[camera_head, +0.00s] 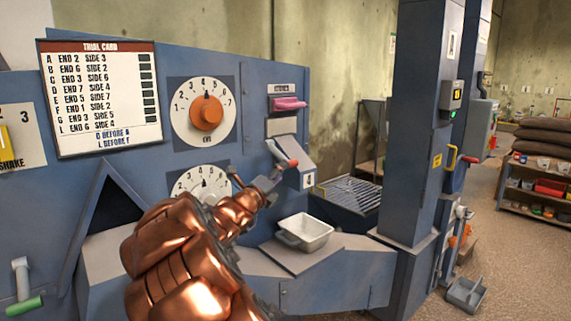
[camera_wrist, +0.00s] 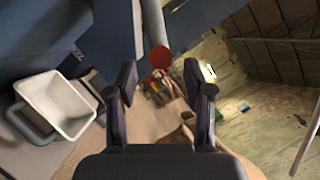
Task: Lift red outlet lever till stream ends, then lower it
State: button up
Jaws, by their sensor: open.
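A red-tipped lever (camera_head: 291,163) sticks out at the blue outlet spout (camera_head: 303,178) on the front of the machine. In the wrist view, its round red end (camera_wrist: 159,60) is just beyond my fingertips, between their lines and not gripped. My gripper (camera_head: 267,177) is close to the left of the lever in the head view. Its two fingers (camera_wrist: 165,84) are spread apart and empty in the wrist view. A white tray (camera_head: 305,232) stands on the ledge below the spout, and it also shows in the wrist view (camera_wrist: 52,106). I cannot make out a stream.
An orange dial (camera_head: 206,112), a pink handle (camera_head: 288,104) and a trial card (camera_head: 101,97) are on the blue panel. A blue column (camera_head: 420,130) stands right, with another red handle (camera_head: 470,160) beside it. Shelves (camera_head: 540,190) are farther right, across open floor.

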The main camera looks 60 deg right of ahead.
aim_at(278, 154)
jog(key=p+x, duration=0.1)
jog(key=x, duration=0.3)
jog(key=shift+d+r, duration=0.2)
jog(key=shift+d+p, duration=0.35)
jog(key=shift+d, duration=0.15)
grip_shut()
dwell(0.3)
